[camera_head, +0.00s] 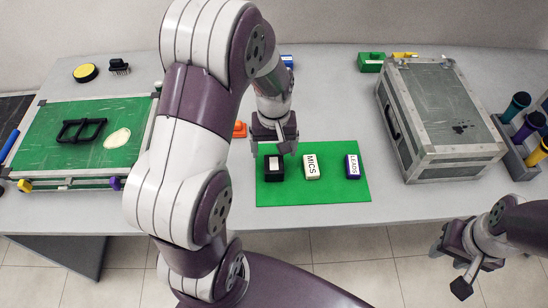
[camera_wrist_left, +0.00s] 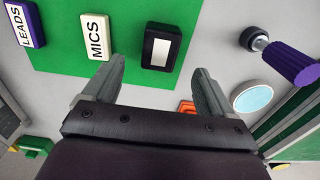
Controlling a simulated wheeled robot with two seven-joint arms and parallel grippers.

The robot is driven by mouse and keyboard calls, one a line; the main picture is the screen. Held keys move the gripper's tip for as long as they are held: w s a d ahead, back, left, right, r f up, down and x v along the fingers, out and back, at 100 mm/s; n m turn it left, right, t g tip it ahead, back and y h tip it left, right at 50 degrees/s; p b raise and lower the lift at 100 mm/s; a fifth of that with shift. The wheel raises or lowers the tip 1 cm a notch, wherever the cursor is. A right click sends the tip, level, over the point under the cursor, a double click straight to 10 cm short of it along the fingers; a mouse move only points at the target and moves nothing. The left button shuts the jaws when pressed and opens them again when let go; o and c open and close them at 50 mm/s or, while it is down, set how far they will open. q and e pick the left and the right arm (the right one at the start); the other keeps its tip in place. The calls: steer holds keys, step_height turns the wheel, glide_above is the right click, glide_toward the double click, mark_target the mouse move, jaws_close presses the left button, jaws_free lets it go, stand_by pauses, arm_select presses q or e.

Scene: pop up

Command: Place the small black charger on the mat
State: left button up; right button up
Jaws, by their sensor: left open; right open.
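The small black charger (camera_head: 273,168) has a pale label and sits on the left part of the green mat (camera_head: 320,194). In the left wrist view the black charger (camera_wrist_left: 161,47) lies on the mat's edge area (camera_wrist_left: 65,62), just beyond my fingertips. My left gripper (camera_head: 275,148) is above the mat's far left edge, close to the charger; in the left wrist view its fingers (camera_wrist_left: 160,75) are apart with nothing between them. My right gripper (camera_head: 455,262) is low at the right, in front of the table edge, open and empty.
A white MICS box (camera_head: 310,167) and a purple LEADS box (camera_head: 352,167) sit on the mat right of the charger. A grey case (camera_head: 440,115) stands at right, beside a holder with bottles (camera_head: 528,128). A green board (camera_head: 75,140) lies at left. The mat's front strip is clear.

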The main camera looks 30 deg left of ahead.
mark_target(274, 165)
arm_select(q)
steer(key=s+d+r+m+t, duration=0.1)
steer(key=s+d+r+m, duration=0.4)
steer(key=s, duration=0.3)
steer(key=shift+s+d+m, duration=0.3)
steer(key=shift+d+m, duration=0.25)
steer(key=shift+m, duration=0.25)
